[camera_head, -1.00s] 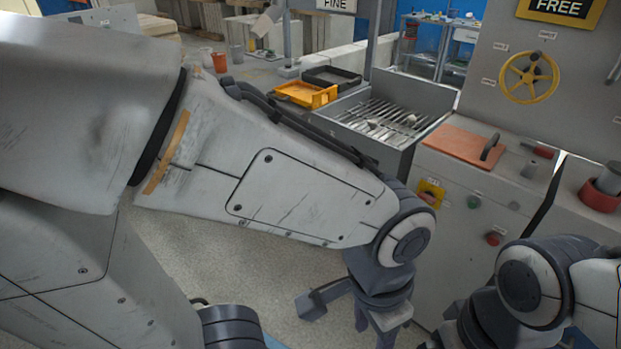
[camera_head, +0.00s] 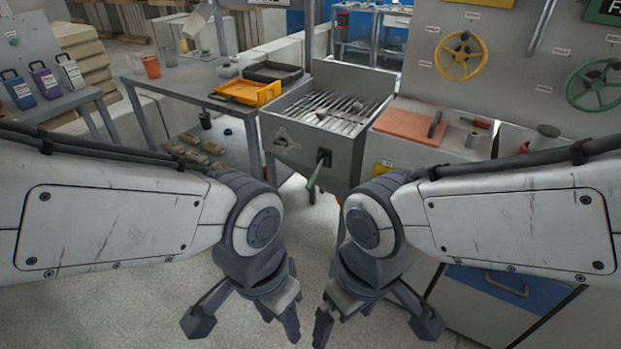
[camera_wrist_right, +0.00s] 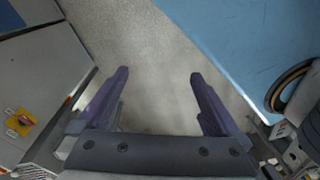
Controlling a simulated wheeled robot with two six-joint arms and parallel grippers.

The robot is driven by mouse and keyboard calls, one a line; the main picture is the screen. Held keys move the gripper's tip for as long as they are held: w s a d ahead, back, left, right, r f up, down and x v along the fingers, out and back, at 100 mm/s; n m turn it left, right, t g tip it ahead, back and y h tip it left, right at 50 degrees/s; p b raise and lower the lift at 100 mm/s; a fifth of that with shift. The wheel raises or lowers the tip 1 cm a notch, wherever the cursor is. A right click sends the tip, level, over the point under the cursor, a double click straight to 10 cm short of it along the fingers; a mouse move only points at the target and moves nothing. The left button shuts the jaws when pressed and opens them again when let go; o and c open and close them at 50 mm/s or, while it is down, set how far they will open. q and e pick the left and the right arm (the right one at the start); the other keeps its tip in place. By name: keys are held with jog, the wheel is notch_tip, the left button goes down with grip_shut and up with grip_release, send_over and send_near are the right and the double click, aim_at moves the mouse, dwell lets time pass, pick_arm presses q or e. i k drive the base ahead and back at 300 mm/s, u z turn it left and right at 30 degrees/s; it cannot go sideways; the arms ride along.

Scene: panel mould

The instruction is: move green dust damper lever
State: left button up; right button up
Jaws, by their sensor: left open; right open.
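My left gripper (camera_head: 244,326) is open and empty, lower in the picture and left of the lever, pointing down. My right gripper (camera_head: 375,327) is open and empty, lower and to the right of the lever. In the right wrist view, its two fingers (camera_wrist_right: 158,76) are apart with only floor between them. Neither gripper touches the lever. The lever cannot be made out in the wrist view.
The grey box (camera_head: 285,140) stands beside a table with an orange tray (camera_head: 249,92) and a black tray (camera_head: 272,72). Right of it are an orange-brown board (camera_head: 410,126), a yellow handwheel (camera_head: 460,56) and a green handwheel (camera_head: 596,84). Open floor (camera_head: 150,290) lies in front.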

aim_at(309, 184)
jog(key=z, duration=0.95)
jog(key=i, duration=0.65)
jog(key=u, duration=1.15)
